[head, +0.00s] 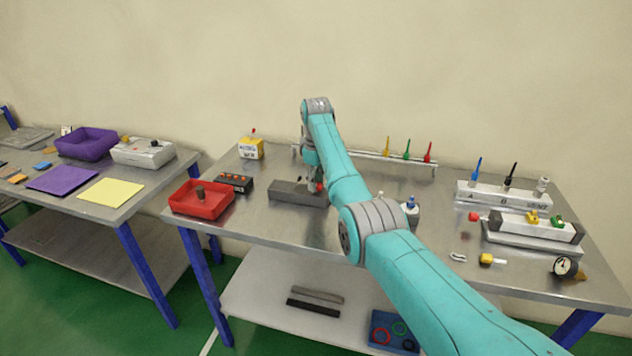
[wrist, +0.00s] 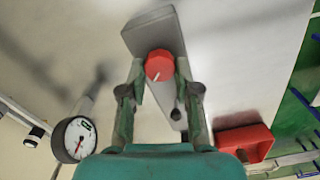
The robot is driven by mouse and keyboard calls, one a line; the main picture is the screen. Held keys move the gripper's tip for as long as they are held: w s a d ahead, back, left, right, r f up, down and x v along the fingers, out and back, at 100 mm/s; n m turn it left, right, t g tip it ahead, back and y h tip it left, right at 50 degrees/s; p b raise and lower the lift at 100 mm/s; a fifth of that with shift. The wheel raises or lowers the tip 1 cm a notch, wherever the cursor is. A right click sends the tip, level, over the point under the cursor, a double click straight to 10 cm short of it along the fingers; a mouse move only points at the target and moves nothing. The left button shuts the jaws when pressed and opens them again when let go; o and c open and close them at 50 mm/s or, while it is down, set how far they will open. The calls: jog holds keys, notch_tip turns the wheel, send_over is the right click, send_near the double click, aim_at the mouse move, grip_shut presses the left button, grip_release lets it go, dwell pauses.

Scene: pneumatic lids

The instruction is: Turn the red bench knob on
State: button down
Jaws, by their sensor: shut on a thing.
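The red knob (wrist: 159,66) has a short white pointer line on its face and sits on a long grey block (wrist: 150,32).
A red tray (head: 183,209) and a dark box with red buttons (head: 233,182) stand left of the block. A round gauge (wrist: 73,139) shows in the wrist view.

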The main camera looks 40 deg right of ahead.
jog(key=c, duration=0.8)
grip_release()
notch_tip(320, 180, up, 12)
jog(key=shift+s, duration=0.1)
